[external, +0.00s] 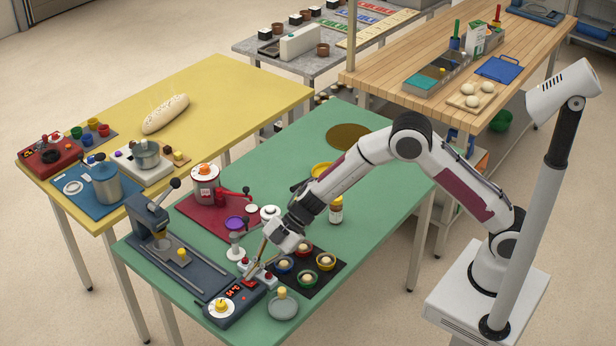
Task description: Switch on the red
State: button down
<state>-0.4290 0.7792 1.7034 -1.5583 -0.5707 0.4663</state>
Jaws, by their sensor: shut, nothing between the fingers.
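My gripper (264,254) is shut and empty, pointing down and left above the front part of the green table. Just below its tips is a small white unit with red buttons (269,277); I cannot tell whether they touch. Left of it lies a dark blue control box (235,302) with a lit red display, a small red part and a white dial with a yellow knob (221,306). A red-and-grey pot-like appliance (205,186) stands on a red mat (194,222). Switch positions are too small to tell.
A dark mat with several small bowls (307,279) lies right of my gripper, near a grey dish (283,307). A purple-topped stand (236,240) and a dark press (150,220) stand to the left. A bottle (336,211) stands behind. A yellow table (220,90) is at left.

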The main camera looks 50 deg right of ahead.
jog(key=shift+s, duration=0.4)
jog(key=shift+s+f, duration=0.1)
jog(key=shift+s, duration=0.35)
dwell(0.4)
jog(key=shift+s+r, duration=0.2)
jog(key=shift+r, duration=0.4)
jog(key=shift+s+r, duration=0.2)
jog(key=shift+r, duration=0.4)
jog(key=shift+s+r, duration=0.3)
jog(key=shift+r, duration=0.55)
jog(key=v, duration=1)
jog(key=shift+f, duration=0.1)
